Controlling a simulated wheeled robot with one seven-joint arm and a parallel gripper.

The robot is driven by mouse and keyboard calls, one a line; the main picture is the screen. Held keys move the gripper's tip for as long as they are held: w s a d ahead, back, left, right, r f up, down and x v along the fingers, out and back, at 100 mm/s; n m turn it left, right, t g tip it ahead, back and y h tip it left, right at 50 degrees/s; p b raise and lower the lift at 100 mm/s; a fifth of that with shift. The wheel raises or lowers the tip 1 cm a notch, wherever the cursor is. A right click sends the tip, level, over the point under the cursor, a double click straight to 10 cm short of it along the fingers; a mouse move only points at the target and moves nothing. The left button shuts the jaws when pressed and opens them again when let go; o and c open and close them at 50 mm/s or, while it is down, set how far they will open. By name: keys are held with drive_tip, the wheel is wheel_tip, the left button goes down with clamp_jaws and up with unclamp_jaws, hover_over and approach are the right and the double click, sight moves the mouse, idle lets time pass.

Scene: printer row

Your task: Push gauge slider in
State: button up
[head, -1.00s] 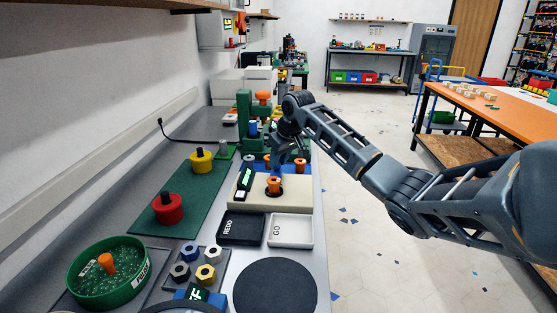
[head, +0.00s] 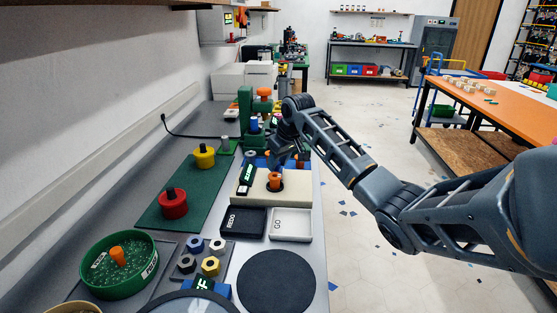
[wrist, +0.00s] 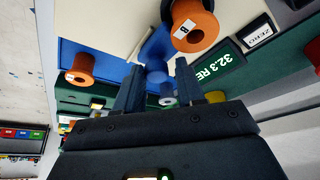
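The gauge is a cream block (head: 288,199) with a dark green display (head: 245,180) on the workbench. In the wrist view its display (wrist: 220,65) shows "32.3" and partly hidden letters. An orange spool-shaped piece (head: 275,182) stands in a dark ring on the block; it shows with a label in the wrist view (wrist: 193,27). A blue part (wrist: 152,48) lies beyond my fingers; I cannot tell whether it is the slider. My gripper (head: 287,160) is just behind the gauge, fingers apart.
A black REDO tray (head: 243,222) and white GO tray (head: 291,224) lie in front of the gauge. A green press-like stand (head: 245,118) is behind it. Red (head: 173,204) and yellow (head: 204,157) cylinders stand on a green mat at left. Open floor lies right.

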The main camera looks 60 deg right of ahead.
drive_tip(key=o, duration=0.3)
drive_tip(key=v, duration=0.7)
drive_tip(key=shift+s+r+b, duration=0.2)
drive_tip(key=shift+r+b, duration=0.15)
drive_tip(key=shift+b, duration=0.05)
idle(0.4)
